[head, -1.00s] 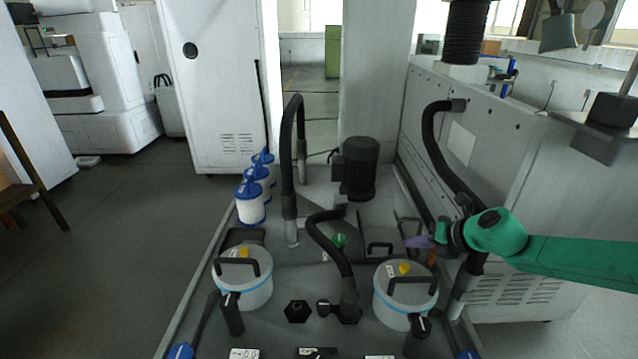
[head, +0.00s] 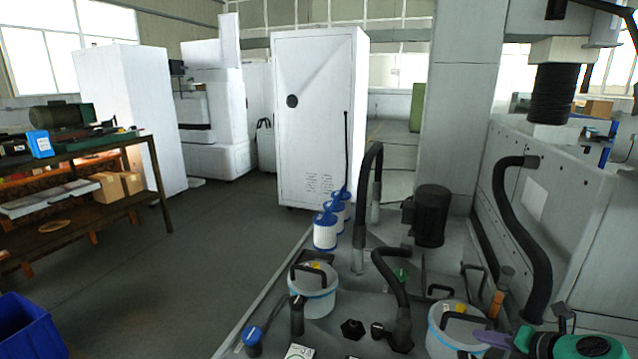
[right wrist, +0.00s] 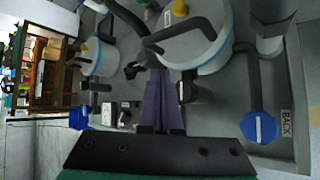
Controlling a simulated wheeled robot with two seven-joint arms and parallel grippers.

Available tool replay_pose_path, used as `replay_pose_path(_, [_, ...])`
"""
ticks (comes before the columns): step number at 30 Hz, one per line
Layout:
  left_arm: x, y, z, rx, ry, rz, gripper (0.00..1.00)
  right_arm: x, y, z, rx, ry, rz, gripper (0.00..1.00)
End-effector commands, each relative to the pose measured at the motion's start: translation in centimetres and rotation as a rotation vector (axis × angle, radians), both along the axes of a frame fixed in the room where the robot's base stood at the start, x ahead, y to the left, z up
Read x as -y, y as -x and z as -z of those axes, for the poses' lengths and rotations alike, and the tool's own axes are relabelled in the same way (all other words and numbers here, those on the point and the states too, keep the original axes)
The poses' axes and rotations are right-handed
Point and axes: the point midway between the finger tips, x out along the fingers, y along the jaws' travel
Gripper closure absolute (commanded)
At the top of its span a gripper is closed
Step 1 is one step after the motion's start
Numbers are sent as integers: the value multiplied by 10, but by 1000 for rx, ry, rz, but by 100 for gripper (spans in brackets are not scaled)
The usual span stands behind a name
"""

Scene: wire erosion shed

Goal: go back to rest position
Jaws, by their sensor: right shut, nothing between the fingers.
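My right gripper (head: 497,338) is at the lower right of the head view, with purple fingers and a green wrist. It is beside and partly in front of the right white filter canister (head: 446,338). In the right wrist view its purple fingers (right wrist: 153,100) are together with nothing between them. The same canister (right wrist: 212,58) shows beyond them at the top. My left gripper is in none of the views.
A second canister (head: 314,303), black hoses (head: 368,190) and a motor (head: 432,215) stand on the grey filter unit. White blue-capped cartridges (head: 325,232) line its left edge. A workbench (head: 150,170) and blue bin (head: 28,325) are at left. The floor between is open.

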Motion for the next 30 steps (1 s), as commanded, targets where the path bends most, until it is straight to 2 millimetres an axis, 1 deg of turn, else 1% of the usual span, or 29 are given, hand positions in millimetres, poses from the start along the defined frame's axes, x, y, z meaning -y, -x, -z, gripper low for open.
replay_pose_path(1, [0, -3, 0, 6, 0, 0, 16, -10, -1, 5, 8, -45, 24, 100])
replay_pose_path(3, [0, -6, 0, 9, 1, 0, 16, -22, -2, 12, 21, -108, 71, 100])
replay_pose_path(8, [0, -3, 0, 5, 0, 0, 16, -52, -4, 26, 46, -296, 232, 100])
replay_pose_path(11, [0, 3, 0, -4, -1, 0, 16, -70, 1, 35, 43, -440, 376, 100])
replay_pose_path(14, [-1, 6, 1, -11, -1, 0, 16, -84, 12, 48, 15, -614, 585, 100])
replay_pose_path(17, [-1, 7, 1, -11, -1, 0, 16, -92, 36, 65, -60, -803, 868, 100])
replay_pose_path(18, [-1, 6, 1, -11, -1, 0, 16, -93, 48, 72, -98, -865, 981, 100])
replay_pose_path(21, [-1, 6, 1, -11, -1, 0, 16, -96, 79, 88, -194, -975, 1221, 100])
replay_pose_path(25, [-1, 6, 1, -11, -2, 0, 16, -102, 119, 104, -320, -1063, 1470, 100])
replay_pose_path(30, [-1, 6, 1, -11, -2, 0, 16, -113, 169, 118, -480, -1129, 1736, 100])
